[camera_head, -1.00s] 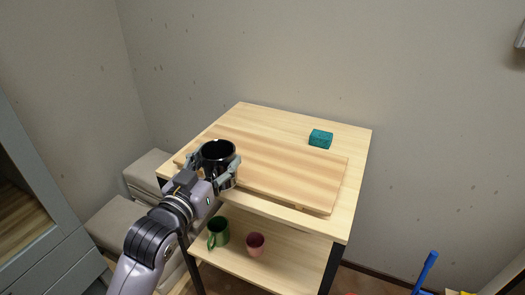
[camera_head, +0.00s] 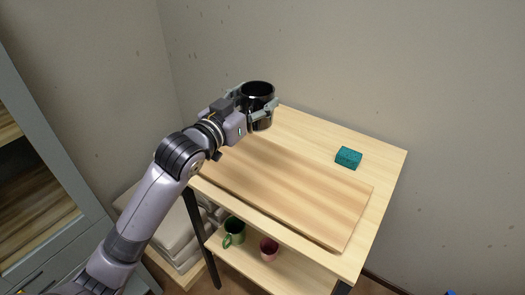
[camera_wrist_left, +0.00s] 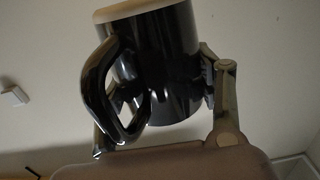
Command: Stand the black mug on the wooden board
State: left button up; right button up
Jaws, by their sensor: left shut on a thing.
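The black mug (camera_head: 258,104) is upright between the fingers of my left gripper (camera_head: 256,110), near the back left of the table in the head view. My left gripper is shut on it. In the left wrist view the mug (camera_wrist_left: 165,60) shows its handle on the left and a finger on each side of its body. The wooden board (camera_head: 300,195) lies flat on the table top, and its upper face is bare. The mug appears raised above the table; the exact height is hard to tell. My right gripper is not in view.
A teal block (camera_head: 348,157) lies on the table top (camera_head: 385,165) beyond the board. A green mug (camera_head: 234,232) and a pink cup (camera_head: 269,249) stand on the shelf below. A grey cabinet (camera_head: 50,200) is at the left; walls stand behind.

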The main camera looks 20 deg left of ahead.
pick_arm(q)
notch_tip(320, 180, down, 14)
jog(key=shift+r, duration=0.15)
dwell(0.4)
jog(key=o, duration=1.4)
jog(key=shift+f, duration=0.2)
jog(key=shift+s+r, duration=0.15)
jog(key=shift+r, duration=0.05)
jog(key=shift+b+v, duration=0.9)
jog(key=shift+v, duration=5)
